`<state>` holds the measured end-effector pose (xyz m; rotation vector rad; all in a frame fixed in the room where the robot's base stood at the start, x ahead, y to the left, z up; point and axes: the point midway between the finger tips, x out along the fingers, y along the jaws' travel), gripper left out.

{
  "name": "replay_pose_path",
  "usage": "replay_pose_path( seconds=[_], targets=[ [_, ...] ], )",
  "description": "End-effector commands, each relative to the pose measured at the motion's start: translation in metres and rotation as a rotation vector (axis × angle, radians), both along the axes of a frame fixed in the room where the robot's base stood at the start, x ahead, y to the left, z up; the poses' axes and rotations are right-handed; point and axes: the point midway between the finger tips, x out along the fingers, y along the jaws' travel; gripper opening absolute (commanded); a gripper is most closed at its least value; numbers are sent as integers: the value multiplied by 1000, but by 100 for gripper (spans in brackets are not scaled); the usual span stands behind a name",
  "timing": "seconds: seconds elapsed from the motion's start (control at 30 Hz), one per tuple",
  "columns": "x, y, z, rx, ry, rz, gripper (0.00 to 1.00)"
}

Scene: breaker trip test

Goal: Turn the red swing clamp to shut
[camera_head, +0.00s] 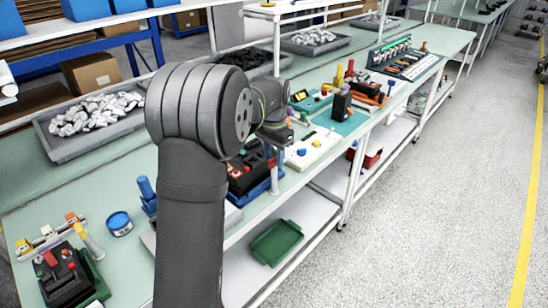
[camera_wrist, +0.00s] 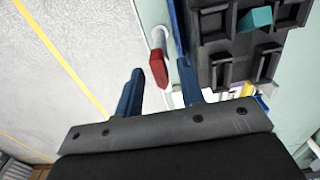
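The red swing clamp (camera_wrist: 158,70) sits on a pale round post (camera_wrist: 160,38) at the edge of a blue base (camera_wrist: 178,45) in the wrist view. My gripper (camera_wrist: 160,66) is open, its two blue fingers on either side of the clamp in the picture. I cannot tell whether either finger touches it. In the head view a small red part, likely the clamp (camera_head: 271,161), shows on a pale post below my wrist. My arm hides much of that area, and my fingers are not clear there.
A black compartmented fixture (camera_wrist: 245,55) holding a teal block (camera_wrist: 255,19) is close to my right finger. In the head view, a white panel with buttons (camera_head: 312,148) lies to the right on the bench. Open floor (camera_head: 440,200) lies past the bench edge.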

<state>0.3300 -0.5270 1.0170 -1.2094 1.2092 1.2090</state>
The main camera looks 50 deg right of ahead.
Motion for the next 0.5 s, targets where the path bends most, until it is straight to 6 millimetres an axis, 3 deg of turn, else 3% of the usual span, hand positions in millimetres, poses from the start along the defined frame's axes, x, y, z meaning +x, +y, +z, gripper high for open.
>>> replay_pose_path(
  seconds=[0.37, 0.5],
  targets=[
    [0, 0, -7, 0, 0, 0, 35],
    [0, 0, -7, 0, 0, 0, 10]
  ],
)
